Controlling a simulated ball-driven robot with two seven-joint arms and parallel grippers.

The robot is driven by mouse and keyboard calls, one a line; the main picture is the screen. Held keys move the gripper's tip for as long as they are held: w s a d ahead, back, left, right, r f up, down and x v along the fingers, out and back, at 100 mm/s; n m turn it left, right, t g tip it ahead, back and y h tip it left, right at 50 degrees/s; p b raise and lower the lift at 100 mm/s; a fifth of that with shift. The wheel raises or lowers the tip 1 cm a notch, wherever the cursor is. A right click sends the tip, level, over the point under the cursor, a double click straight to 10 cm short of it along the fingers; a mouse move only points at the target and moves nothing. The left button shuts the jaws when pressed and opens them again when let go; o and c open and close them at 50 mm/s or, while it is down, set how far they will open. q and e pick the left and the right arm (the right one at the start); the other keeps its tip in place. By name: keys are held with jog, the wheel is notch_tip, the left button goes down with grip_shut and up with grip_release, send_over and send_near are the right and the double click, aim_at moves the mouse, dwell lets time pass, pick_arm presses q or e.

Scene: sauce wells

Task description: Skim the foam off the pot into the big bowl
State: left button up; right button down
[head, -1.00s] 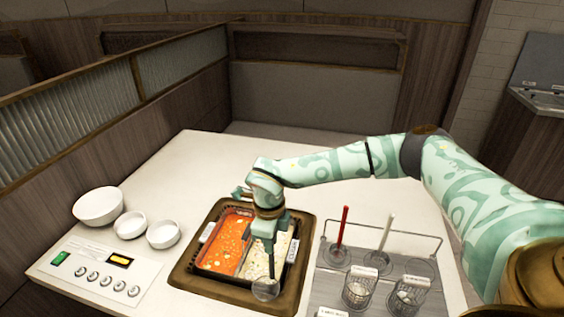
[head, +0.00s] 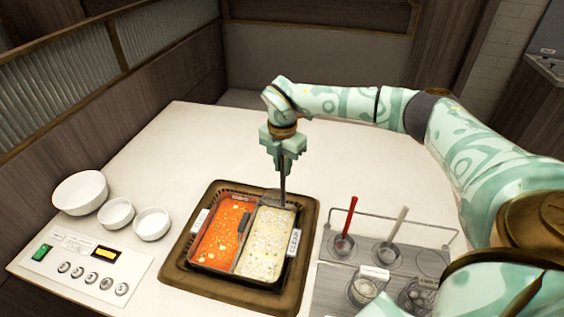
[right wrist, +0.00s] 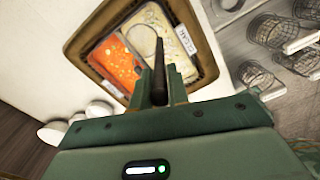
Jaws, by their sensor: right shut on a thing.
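The pot (head: 196,262) has a red broth side (head: 222,235) and a pale side (head: 266,245) with whitish foam patches across it. My right gripper (head: 283,160) is shut on the dark handle of a skimmer (head: 282,183), which hangs down. The skimmer's head is at the far end of the pale side; whether it touches the broth I cannot tell. In the right wrist view the handle (right wrist: 158,72) stands between the fingers, and a thin ring shows over the pale side. The big bowl (head: 80,191) is white and stands at the left. My left gripper is not in view.
Two small white bowls (head: 116,213) (head: 152,223) stand between the big bowl and the pot. A control panel (head: 85,268) lies at the near left. Right of the pot, a rack (head: 335,280) holds a red ladle (head: 350,215), a pale ladle (head: 398,226) and wire baskets. The table behind is clear.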

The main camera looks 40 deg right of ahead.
aim_at(282, 200)
notch_tip(282, 200, down, 2)
jog(key=shift+w+f+b, duration=0.1)
jog(key=shift+f+b, duration=0.05)
jog(key=shift+b, duration=0.6)
jog(key=shift+f+b, duration=2.05)
jog(key=shift+f, duration=3.25)
jog(key=s+a+p, duration=1.1)
jog(key=a+p, duration=0.2)
notch_tip(282, 200, up, 7)
jog(key=p, duration=0.6)
jog(key=shift+r, duration=0.25)
